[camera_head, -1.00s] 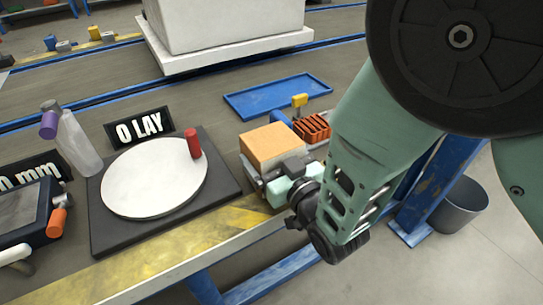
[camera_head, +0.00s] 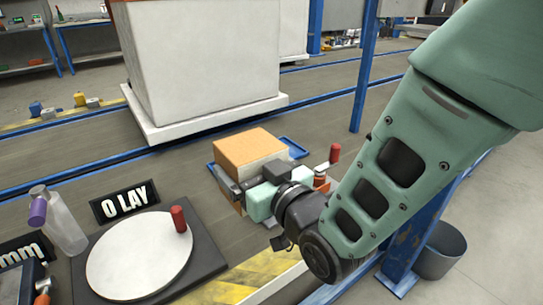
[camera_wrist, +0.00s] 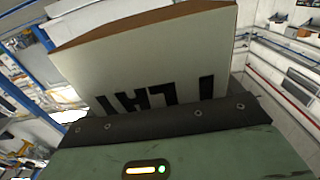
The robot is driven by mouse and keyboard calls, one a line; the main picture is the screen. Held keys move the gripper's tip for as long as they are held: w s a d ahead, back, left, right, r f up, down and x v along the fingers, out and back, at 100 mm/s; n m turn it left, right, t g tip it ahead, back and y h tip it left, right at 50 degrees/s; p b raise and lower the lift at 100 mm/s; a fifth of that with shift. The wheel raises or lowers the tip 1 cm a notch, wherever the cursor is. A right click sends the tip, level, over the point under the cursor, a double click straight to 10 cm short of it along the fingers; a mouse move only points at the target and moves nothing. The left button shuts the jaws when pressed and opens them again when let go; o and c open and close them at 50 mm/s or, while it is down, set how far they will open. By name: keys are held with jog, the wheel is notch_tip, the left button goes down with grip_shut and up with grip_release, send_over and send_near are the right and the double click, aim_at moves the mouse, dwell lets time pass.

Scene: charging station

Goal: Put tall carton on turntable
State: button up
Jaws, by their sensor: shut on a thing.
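The tall carton (camera_head: 250,148) has an orange-brown top and stands out to the right of the turntable in the head view. My gripper (camera_head: 248,190) is shut on it from the near right side. In the wrist view the carton (camera_wrist: 150,65) fills the upper middle, with a pale face and black lettering partly cut off by my gripper's dark edge. The turntable (camera_head: 138,255) is a white round disc on a dark square base, with a red upright peg (camera_head: 179,218) at its right rim. The disc is otherwise bare. The carton's lower part is mostly hidden by my gripper.
A blue tray (camera_head: 292,148) lies behind the carton. A large white block (camera_head: 205,60) stands farther back.

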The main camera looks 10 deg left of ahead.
jog(key=w+d+f+m+t+h, duration=0.2)
jog(key=w+d+f+h, duration=0.1)
jog(key=w+d, duration=0.65)
jog(key=w+d+f+m+t+h, duration=0.3)
jog(key=w+d, duration=0.4)
jog(key=d, duration=0.5)
jog(key=w+d+f+m+t+h, duration=0.1)
jog(key=d+f+m+h, duration=0.25)
jog(key=d, duration=0.95)
jog(key=w+d+f+m+h, duration=0.2)
jog(key=d+h, duration=0.3)
jog(key=d, duration=0.8)
jog(key=s+a+f+h+p, duration=0.1)
jog(key=s+a+f+p, duration=0.1)
jog(key=s+p, duration=0.5)
jog(key=s+a+f+p, duration=0.1)
jog(key=s+f+p, duration=0.1)
jog(key=s+p, duration=0.5)
notch_tip(320, 180, up, 16)
jog(key=s+d+y+p, duration=0.2)
jog(key=p, duration=1.2)
jog(key=shift+d+p, duration=0.3)
jog(key=shift+p, duration=0.05)
